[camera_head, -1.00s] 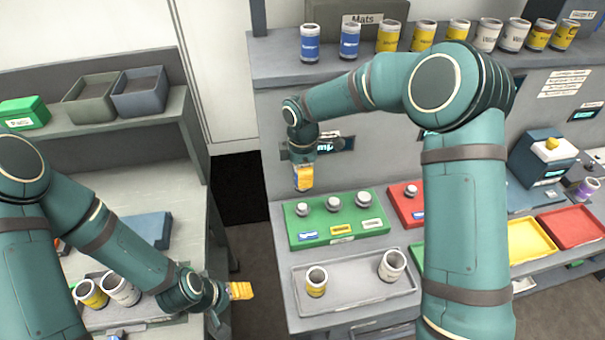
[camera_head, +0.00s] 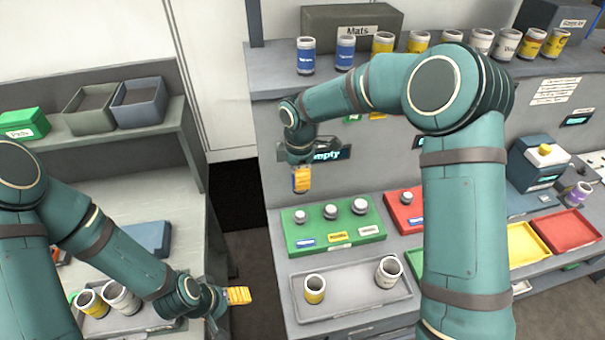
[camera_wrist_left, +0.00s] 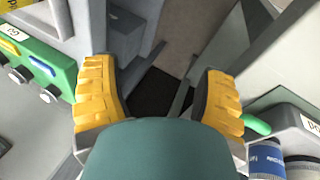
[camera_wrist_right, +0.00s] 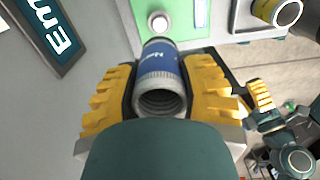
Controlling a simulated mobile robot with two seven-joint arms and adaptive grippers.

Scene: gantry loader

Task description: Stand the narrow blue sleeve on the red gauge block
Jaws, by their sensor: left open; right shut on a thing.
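My right gripper (camera_head: 301,182) is shut on the narrow blue sleeve (camera_wrist_right: 160,72), whose open ribbed end faces the right wrist camera. In the head view it hangs above and behind the left end of the green block (camera_head: 330,234), and the sleeve is hidden there. The red gauge block (camera_head: 397,202) lies right of the green block, partly hidden by my right arm, with a grey knob showing on it. My left gripper (camera_head: 239,295) is open and empty beside the left bench; its spread fingers show in the left wrist view (camera_wrist_left: 160,100).
A grey tray (camera_head: 340,309) with a yellow-labelled sleeve (camera_head: 315,290) and a white one (camera_head: 388,271) lies in front of the green block. Blue, yellow and white sleeves line the upper shelf (camera_head: 275,86). Yellow (camera_head: 528,246) and red (camera_head: 568,231) trays lie right.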

